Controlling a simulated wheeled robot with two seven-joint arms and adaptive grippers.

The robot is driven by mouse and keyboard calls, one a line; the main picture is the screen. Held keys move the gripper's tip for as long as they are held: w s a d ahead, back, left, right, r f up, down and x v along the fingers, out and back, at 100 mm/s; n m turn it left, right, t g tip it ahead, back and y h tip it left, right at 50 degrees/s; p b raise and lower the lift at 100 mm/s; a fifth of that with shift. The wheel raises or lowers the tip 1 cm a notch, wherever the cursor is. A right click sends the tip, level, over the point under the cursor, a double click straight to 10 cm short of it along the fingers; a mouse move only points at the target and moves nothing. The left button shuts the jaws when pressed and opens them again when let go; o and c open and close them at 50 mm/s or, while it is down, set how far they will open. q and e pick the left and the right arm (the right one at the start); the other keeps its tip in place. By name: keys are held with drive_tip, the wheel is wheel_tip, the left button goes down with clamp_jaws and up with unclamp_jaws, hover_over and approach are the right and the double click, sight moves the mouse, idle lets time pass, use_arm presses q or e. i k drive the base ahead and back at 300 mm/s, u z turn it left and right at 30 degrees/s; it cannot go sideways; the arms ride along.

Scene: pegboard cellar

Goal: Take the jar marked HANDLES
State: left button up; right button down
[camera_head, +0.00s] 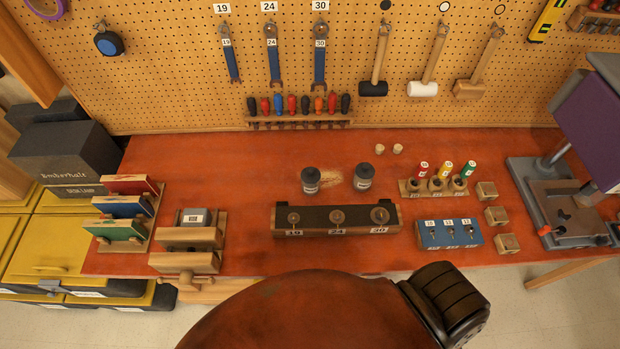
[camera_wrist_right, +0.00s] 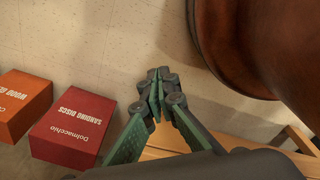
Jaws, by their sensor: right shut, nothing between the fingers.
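Two small dark jars with black lids and pale labels stand upright on the red-brown workbench (camera_head: 240,155) in the head view. The left jar (camera_head: 311,181) and the right jar (camera_head: 363,178) are a short way apart, behind the long dark rack. Their labels are too small to read, so I cannot tell which is marked HANDLES. My right gripper (camera_wrist_right: 160,92) shows in the right wrist view, shut and empty, over the pale floor away from the jars. My left gripper is in neither view.
The long rack (camera_head: 337,233) numbered 19, 24 and 30 stands in front of the jars. A blue block (camera_head: 448,233) and a wooden holder (camera_head: 412,188) with coloured bottles stand right. Red (camera_wrist_right: 72,131) and orange (camera_wrist_right: 22,103) boxes show in the wrist view. The bench left of the jars has free room.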

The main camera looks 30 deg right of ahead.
sight(308, 189)
drive_tip(key=z, duration=2.25)
drive_tip(key=k, duration=2.1)
drive_tip(key=u, duration=1.05)
drive_tip(key=i, duration=0.45)
drive_tip(key=u, duration=0.1)
